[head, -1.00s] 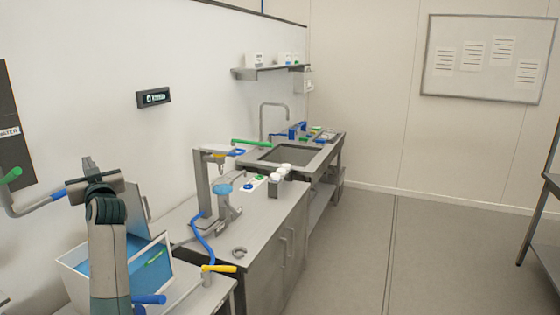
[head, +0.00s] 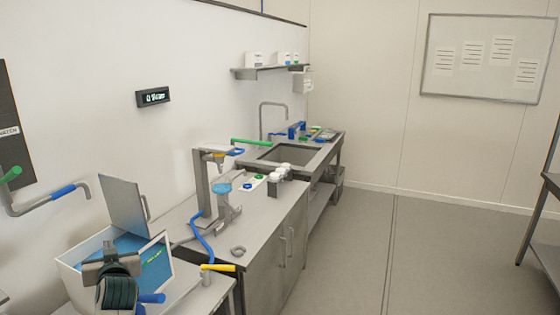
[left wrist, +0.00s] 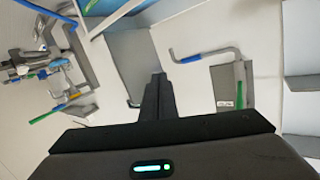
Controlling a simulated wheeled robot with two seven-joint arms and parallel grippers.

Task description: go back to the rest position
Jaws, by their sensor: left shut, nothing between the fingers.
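My left gripper (head: 109,256) is low at the left of the head view, in front of the white bin with the blue inside (head: 72,258). Its fingertips are small and hard to make out there. In the left wrist view its two dark fingers (left wrist: 158,78) are together, with nothing between them. My right gripper is not in view.
A steel counter (head: 265,225) with a filling stand (head: 201,185) and a blue hose (head: 203,240) runs to the sink (head: 285,155). A wall pipe with a blue grip (head: 63,190) is at the left.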

